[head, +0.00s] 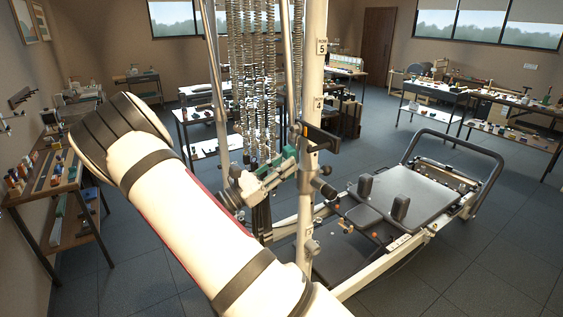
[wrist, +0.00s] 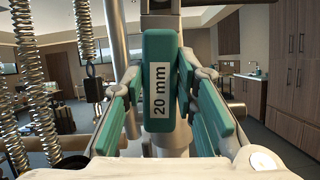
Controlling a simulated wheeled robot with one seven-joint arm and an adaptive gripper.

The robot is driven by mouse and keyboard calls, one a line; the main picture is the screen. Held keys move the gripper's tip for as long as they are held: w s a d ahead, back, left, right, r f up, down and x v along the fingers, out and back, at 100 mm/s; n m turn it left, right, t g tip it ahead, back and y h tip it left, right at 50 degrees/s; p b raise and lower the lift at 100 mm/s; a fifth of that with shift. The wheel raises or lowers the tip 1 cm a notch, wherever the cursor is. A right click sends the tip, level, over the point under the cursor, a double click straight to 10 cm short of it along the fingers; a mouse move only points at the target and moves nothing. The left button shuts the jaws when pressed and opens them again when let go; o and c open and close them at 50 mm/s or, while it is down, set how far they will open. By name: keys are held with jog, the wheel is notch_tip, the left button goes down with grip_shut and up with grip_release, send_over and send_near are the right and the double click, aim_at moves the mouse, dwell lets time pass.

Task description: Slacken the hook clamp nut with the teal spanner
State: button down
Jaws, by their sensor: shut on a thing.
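The teal spanner (wrist: 158,50), marked "20 mm", stands upright in the middle of the wrist view. My gripper (wrist: 160,78) has its two teal-padded fingers closed on the sides of it. In the head view my gripper (head: 277,177) is beside the white tower post, with teal showing at its tip. The spanner's far end is up against or close to the post; I cannot tell whether it touches. A black clamp-like fitting (head: 320,138) sits on the post just above my gripper. The hook clamp nut itself I cannot make out clearly.
Metal springs (head: 250,85) hang in a row just left of the post, close to my gripper. The white post (head: 312,90) carries number marks. The reformer carriage (head: 405,185) lies to the right. Benches with tools line the room, with open floor at the right front.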

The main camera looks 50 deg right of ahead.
jog(key=shift+w+f+b, duration=0.1)
jog(key=shift+f+b, duration=0.25)
jog(key=shift+f, duration=1.05)
jog(key=a, duration=0.2)
jog(key=w+a, duration=0.1)
jog(key=a, duration=0.1)
jog(key=shift+w+a, duration=0.1)
jog(key=shift+a, duration=0.3)
jog(key=shift+w, duration=0.1)
jog(key=w+m+g+b, duration=0.1)
jog(key=m, duration=0.1)
jog(key=w+d+r+m+g+y+b, duration=0.1)
jog(key=w+m, duration=0.1)
jog(key=m, duration=0.1)
jog(key=w+m+g+y+b, duration=0.1)
jog(key=w+m, duration=0.1)
jog(key=shift+d+r+m+g, duration=0.15)
jog(key=shift+r+m+g, duration=0.25)
